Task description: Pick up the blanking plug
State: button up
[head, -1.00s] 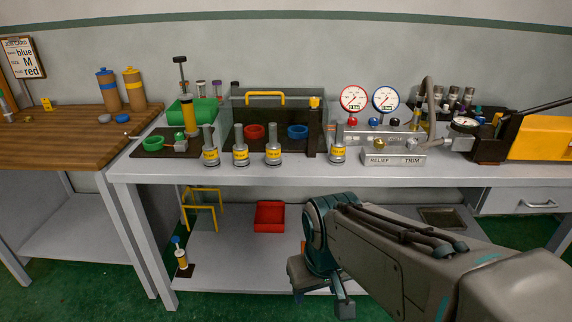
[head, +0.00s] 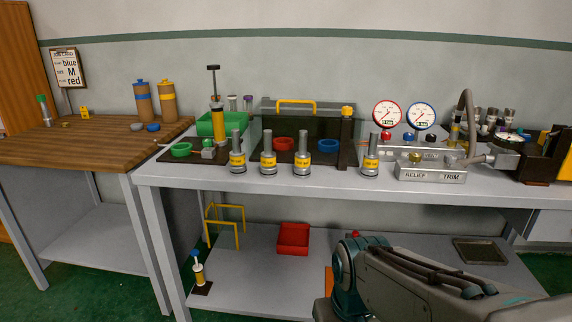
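I cannot tell for sure which piece is the blanking plug. Several upright silver cylinders with yellow labels (head: 302,158) stand along the front edge of the grey bench (head: 190,178). On the wooden bench (head: 85,150) at the left are a green-topped silver piece (head: 44,110), a blue cap (head: 152,127) and a small brass disc (head: 65,125). My gripper (head: 323,311) barely shows at the bottom edge, below the bench top; its fingertips are cut off.
Two gauges (head: 388,114) and a RELIEF/TRIM block (head: 432,173) are to the right. A red tray (head: 293,239) lies on the lower shelf. Green floor is free in front of the benches.

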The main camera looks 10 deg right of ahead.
aim_at(238, 167)
jog(key=k, duration=1.3)
jog(key=u, duration=0.6)
jog(key=i, duration=1.45)
jog(key=z, duration=0.6)
